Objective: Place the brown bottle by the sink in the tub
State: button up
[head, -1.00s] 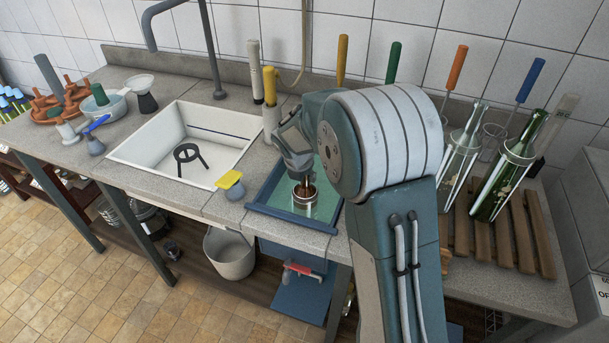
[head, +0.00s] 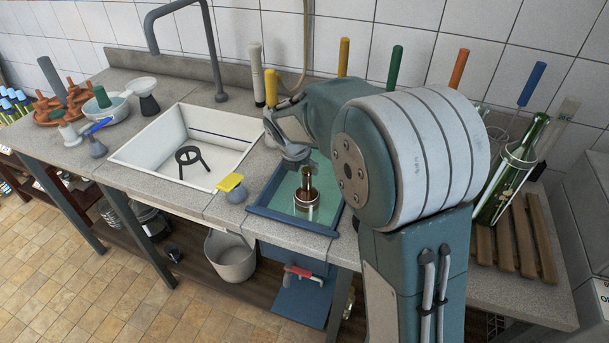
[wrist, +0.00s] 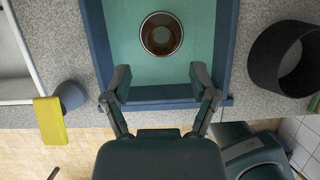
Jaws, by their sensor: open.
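The brown bottle (head: 308,184) stands upright in the blue-rimmed tub (head: 291,223) with the green inside. A pale band shows around its lower part. In the wrist view the bottle (wrist: 161,37) is seen from above as a dark brown round inside a pale ring, in the tub (wrist: 180,92). My gripper (head: 296,152) is above and behind the bottle, apart from it. In the wrist view my gripper (wrist: 160,80) is open and empty, its fingers spread over the tub's edge, with the bottle beyond the fingertips.
The white sink (head: 146,150) with a black ring stand (head: 188,156) lies left of the tub. A yellow-topped brush (head: 232,186) stands between them. A green bottle (head: 507,175) leans in a holder on wooden slats (head: 525,245) at right. Several coloured handles stand along the wall.

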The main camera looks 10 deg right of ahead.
jog(key=s+r+m, duration=0.6)
jog(key=s+r, duration=0.2)
jog(key=r, duration=0.1)
jog(key=s+d+r+m+t+y, duration=0.1)
jog(key=s+r+m+y, duration=0.1)
jog(key=s+m, duration=2)
jog(key=shift+d+r+m+t+y, duration=0.15)
jog(key=shift+d+m+t+y, duration=0.15)
jog(key=shift+m+t+y, duration=0.15)
